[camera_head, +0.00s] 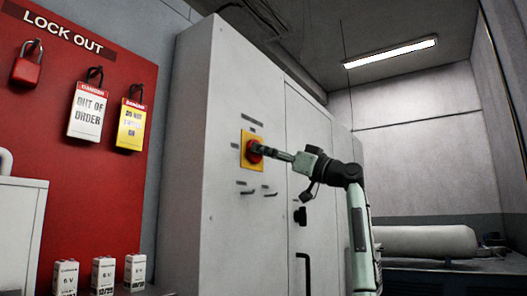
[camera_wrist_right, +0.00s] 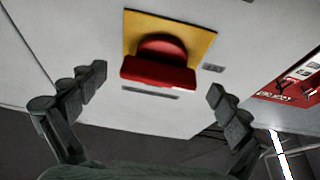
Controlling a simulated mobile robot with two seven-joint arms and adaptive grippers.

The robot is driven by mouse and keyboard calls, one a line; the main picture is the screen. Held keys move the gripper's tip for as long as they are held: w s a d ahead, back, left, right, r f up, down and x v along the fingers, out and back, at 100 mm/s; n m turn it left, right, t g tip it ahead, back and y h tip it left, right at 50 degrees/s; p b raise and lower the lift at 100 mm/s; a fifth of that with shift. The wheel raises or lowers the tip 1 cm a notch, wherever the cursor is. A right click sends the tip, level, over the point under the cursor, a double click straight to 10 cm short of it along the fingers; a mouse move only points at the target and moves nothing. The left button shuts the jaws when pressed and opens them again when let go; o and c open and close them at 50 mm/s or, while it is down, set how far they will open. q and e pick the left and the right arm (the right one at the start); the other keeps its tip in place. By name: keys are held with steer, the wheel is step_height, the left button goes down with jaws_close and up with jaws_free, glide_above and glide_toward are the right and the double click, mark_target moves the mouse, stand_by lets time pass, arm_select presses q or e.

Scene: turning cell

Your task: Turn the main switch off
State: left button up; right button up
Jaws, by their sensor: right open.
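The main switch (camera_head: 254,151) is a red knob on a yellow plate, on the front of a tall light-grey cabinet. In the right wrist view the red switch (camera_wrist_right: 160,66) sits ahead of my fingers, its grip bar running across the picture on the yellow plate (camera_wrist_right: 200,38). My right gripper (camera_head: 268,150) reaches the knob from the right in the head view. In the right wrist view its two fingers (camera_wrist_right: 160,84) are spread wide, one on each side of the knob, with gaps to it. Contact is not visible. My left gripper is not in view.
A red lock-out board (camera_head: 60,190) with a padlock (camera_head: 27,70), a white tag (camera_head: 87,110) and a yellow tag (camera_head: 131,125) hangs left of the cabinet (camera_head: 215,220). Small white boxes (camera_head: 103,273) stand below it. Two small handles and a black door handle (camera_head: 304,268) are lower on the cabinet.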

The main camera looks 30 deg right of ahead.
steer(key=v, duration=1)
